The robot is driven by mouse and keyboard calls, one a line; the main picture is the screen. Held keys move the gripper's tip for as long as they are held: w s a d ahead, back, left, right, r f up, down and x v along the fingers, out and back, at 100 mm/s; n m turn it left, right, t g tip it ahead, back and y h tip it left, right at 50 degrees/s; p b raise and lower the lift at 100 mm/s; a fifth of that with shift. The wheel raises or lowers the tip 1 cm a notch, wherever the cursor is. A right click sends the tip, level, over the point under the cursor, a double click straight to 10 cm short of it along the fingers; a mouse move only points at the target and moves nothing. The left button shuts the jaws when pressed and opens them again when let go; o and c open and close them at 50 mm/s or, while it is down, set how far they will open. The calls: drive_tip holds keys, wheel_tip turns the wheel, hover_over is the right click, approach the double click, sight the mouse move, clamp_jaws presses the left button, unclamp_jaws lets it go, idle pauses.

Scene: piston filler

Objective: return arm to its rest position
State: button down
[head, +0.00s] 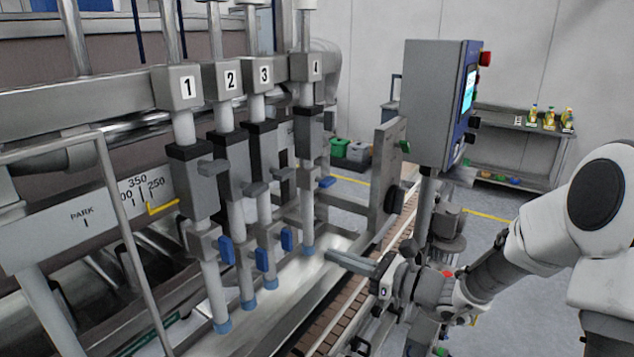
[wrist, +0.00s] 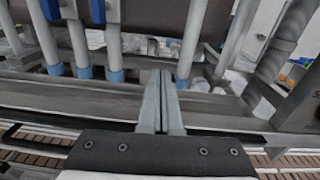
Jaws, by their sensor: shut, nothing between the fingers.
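My gripper (head: 337,257) is at the end of my white arm, which reaches in from the right in the head view. Its two grey fingers point left over the conveyor side of the filler, close to the lower end of the nozzle marked 4. In the wrist view my gripper (wrist: 163,78) shows its fingers closed together with nothing between them. Behind them stand the grey nozzle tubes (wrist: 112,45) with blue tips; I cannot tell from these views whether the fingers touch anything.
Numbered filling nozzles (head: 222,190) with blue levers hang at the left and middle. A control box (head: 430,105) with a screen stands above my forearm. The brown conveyor (head: 330,325) runs below my gripper. A shelf (head: 515,125) with bottles stands at the back right. Open floor lies behind.

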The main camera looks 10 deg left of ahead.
drive_tip(key=s+d+r+n+g+h, duration=0.1)
drive_tip(key=s+d+n+g+h, duration=0.15)
drive_tip(key=s+n, duration=0.5)
drive_tip(key=s+d+n+g+h, duration=0.1)
drive_tip(key=s+n+g+h, duration=0.25)
drive_tip(key=s+n, duration=0.4)
drive_tip(key=s+d+r+n+t+h, duration=0.1)
drive_tip(key=s+d+n+h, duration=0.1)
drive_tip(key=d, duration=0.3)
drive_tip(key=s+d+r+n+t+h+b, duration=0.1)
drive_tip(key=s+d+n+t+h, duration=0.1)
drive_tip(key=s+d+h, duration=0.2)
drive_tip(key=s+d+r+n+t+h, duration=0.1)
drive_tip(key=s+d+n+t+h, duration=0.1)
drive_tip(key=d, duration=0.6)
drive_tip(key=s+n+h, duration=0.1)
drive_tip(key=s+h, duration=0.1)
drive_tip(key=shift+d+r+h+b, duration=0.25)
drive_tip(key=shift+h+b, duration=0.05)
idle(0.5)
